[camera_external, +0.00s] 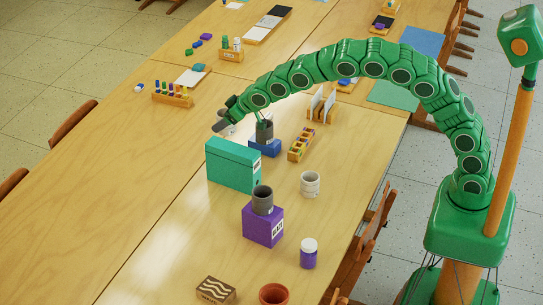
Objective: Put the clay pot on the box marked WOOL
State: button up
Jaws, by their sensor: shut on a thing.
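My gripper (226,116) is at the far end of the green arm, at the back left of the teal box (232,164). It is shut on a small greyish thing, mostly hidden by the fingers; I cannot tell what it is. A reddish-brown clay pot (274,295) stands at the bottom edge, partly cut off and well away from my gripper. The teal box, a purple box (262,228) and a blue box (265,148) carry white labels too small to read. Dark grey cups stand on the purple box (262,198) and the blue box (264,131).
A pale ribbed cup (311,184), a purple jar (308,254) and a wave-patterned block (215,290) stand near the boxes. A wooden holder (301,145) and a rack (322,105) lie under the arm. The table's left side is mostly clear.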

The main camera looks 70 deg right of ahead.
jog(key=s+d+r, duration=0.1)
jog(key=s+r, duration=0.2)
jog(key=s, duration=0.5)
jog(key=s+d+r, duration=0.2)
jog(key=s+r, duration=0.1)
jog(key=s, duration=0.4)
send_near(230, 128)
jog(key=w+d+f, duration=0.3)
jog(key=shift+m+h, duration=0.3)
jog(key=shift+m, duration=0.1)
jog(key=x, duration=0.6)
jog(key=shift+a+f, duration=0.2)
jog(key=shift+f, duration=0.2)
jog(key=shift+x, duration=0.9)
jog(key=shift+w+f, duration=0.15)
jog(key=shift+a+f, duration=0.1)
jog(key=shift+f, duration=1.5)
jog(key=shift+f, duration=0.1)
jog(key=o, duration=1.1)
